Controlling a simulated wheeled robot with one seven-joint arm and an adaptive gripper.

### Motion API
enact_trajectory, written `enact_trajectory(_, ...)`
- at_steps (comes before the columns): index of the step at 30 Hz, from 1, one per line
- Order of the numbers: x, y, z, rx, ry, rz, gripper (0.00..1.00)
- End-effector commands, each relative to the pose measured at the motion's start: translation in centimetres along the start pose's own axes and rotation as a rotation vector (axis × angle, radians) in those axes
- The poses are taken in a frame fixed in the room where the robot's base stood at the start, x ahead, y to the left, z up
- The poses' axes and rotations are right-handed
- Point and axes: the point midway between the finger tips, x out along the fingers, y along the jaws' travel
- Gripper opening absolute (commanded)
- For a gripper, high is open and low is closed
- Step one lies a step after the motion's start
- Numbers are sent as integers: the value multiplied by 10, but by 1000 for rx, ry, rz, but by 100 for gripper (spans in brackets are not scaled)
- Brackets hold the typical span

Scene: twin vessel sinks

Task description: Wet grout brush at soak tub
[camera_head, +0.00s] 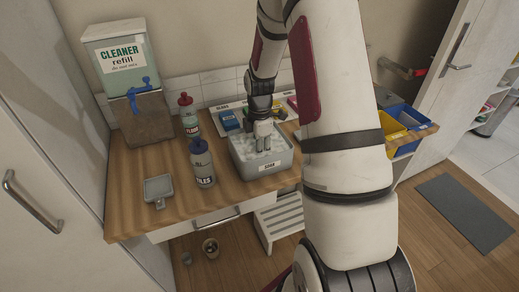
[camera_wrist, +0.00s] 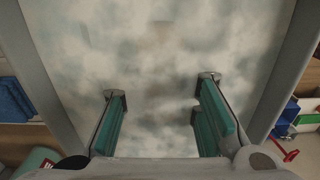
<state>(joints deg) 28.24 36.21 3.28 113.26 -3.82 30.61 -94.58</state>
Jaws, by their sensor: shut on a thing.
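The soak tub (camera_head: 262,170) is a grey rectangular bin with a label on its front, standing on the wooden counter. It holds a cloudy white, foamy-looking liquid (camera_head: 257,145), which fills most of the wrist view (camera_wrist: 160,70). My gripper (camera_head: 264,142) points down into the tub, with its fingertips at or just under the liquid's surface. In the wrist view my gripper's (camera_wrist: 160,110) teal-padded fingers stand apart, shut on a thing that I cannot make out. The grout brush is not clearly visible; the cloudy liquid may hide it.
Two bottles (camera_head: 189,115) (camera_head: 202,163) stand left of the tub, near a cleaner refill dispenser (camera_head: 127,75). A grey scoop or dustpan (camera_head: 158,188) lies at the counter's front left. Blue and other coloured packs (camera_head: 229,121) sit behind. Bins (camera_head: 409,117) are at right.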

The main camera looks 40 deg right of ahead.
Motion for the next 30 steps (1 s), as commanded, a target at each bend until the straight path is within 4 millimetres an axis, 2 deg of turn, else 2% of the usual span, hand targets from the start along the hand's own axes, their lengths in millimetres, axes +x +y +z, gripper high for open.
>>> enact_trajectory(8, -7, 0, 0, 0, 0, 0, 6)
enact_trajectory(30, -74, 0, 0, -1, 0, 2, 6)
